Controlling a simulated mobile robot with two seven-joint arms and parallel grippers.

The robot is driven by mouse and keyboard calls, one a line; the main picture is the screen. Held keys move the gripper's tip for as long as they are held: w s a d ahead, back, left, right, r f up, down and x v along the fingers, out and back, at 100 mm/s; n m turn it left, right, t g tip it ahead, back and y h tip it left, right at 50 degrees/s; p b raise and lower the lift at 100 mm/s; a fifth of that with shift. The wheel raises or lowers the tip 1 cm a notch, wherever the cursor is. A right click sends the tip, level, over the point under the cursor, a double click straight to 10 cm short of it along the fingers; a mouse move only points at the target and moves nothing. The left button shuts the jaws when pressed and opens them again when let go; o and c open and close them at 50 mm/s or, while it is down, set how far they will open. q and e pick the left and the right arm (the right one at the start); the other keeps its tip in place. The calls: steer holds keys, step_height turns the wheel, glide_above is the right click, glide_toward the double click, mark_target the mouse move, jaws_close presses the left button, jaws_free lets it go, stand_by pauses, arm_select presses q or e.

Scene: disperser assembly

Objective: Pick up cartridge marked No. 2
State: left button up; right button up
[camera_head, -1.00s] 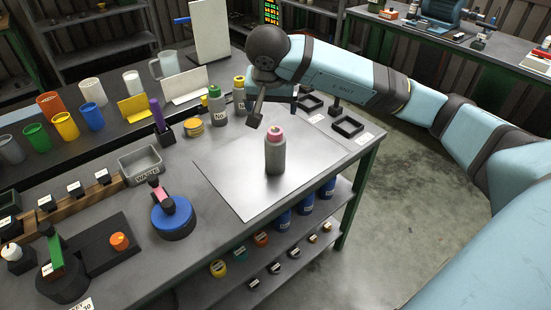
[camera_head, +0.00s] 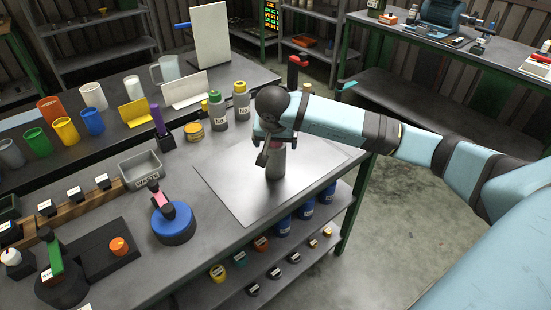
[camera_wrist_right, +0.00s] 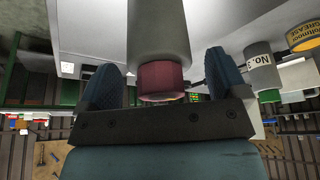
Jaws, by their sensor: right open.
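A grey cartridge (camera_head: 275,166) with a pink-red cap stands upright on the metal sheet in the head view. In the right wrist view this cartridge (camera_wrist_right: 158,35) and its cap (camera_wrist_right: 163,80) lie between the two fingers. No marking shows on its visible side. My right gripper (camera_head: 268,154) is open around its upper part; I cannot tell whether a finger touches it. Behind stand a green-capped cartridge (camera_head: 217,112) and a yellow-capped cartridge (camera_head: 241,102) with white "No." labels. A label in the wrist view seems to read No. 3 (camera_wrist_right: 262,62). My left gripper is out of view.
The metal sheet (camera_head: 235,197) is otherwise bare. A yellow tin (camera_head: 194,132), a waste tray (camera_head: 141,168) and a blue round device (camera_head: 173,222) stand to the left. My right arm covers the bench's back right part.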

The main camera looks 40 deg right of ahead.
steer(key=shift+f, duration=0.15)
jaws_close()
steer(key=shift+w, duration=0.1)
stand_by(0.3)
